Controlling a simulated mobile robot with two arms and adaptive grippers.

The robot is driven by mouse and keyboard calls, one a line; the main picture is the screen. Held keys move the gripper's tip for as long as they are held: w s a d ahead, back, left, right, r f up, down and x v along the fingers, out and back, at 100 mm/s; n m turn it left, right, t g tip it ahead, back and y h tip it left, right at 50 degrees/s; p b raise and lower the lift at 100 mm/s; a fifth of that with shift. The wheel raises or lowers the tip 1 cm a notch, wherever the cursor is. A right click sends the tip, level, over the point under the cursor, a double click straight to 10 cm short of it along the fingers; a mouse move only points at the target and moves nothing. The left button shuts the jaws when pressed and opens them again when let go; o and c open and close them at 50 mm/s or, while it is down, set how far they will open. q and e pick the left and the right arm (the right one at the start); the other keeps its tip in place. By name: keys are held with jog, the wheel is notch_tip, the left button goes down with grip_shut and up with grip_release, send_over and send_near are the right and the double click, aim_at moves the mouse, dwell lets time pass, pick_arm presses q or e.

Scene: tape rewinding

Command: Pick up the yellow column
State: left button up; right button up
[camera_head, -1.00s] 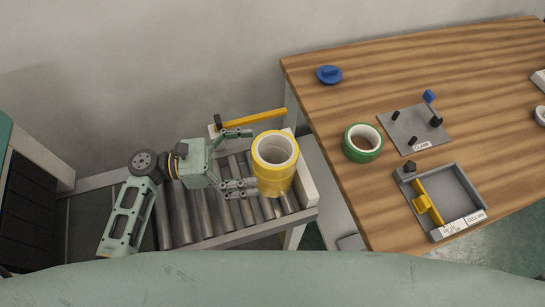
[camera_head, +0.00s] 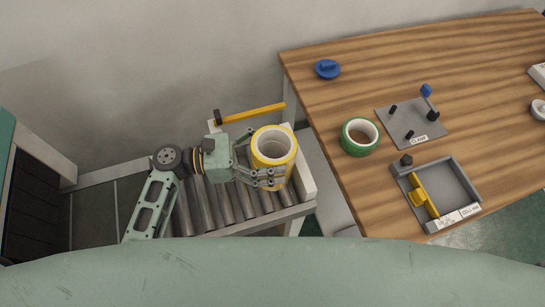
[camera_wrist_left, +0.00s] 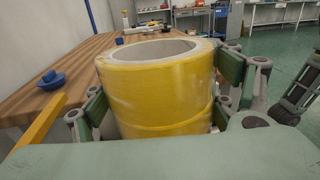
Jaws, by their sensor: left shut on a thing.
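The yellow column (camera_head: 285,149) looks like a stack of yellow tape rolls with a white core. It stands upright at the right end of the roller conveyor (camera_head: 200,212). My left gripper (camera_head: 266,160) is shut on the yellow column, with one finger on each side. In the left wrist view the yellow column (camera_wrist_left: 160,95) fills the middle between the two finger pads. Its underside is hidden, so I cannot tell if it touches the rollers.
A wooden table (camera_head: 460,70) stands to the right. It holds a green tape roll (camera_head: 361,149), a blue knob-like part (camera_head: 327,69), a grey plate (camera_head: 408,122) with pegs and a grey tray (camera_head: 472,178). A yellow bar (camera_head: 255,114) lies behind the column.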

pick_arm(q)
jog(key=c, duration=0.9)
jog(key=shift+r, duration=0.1)
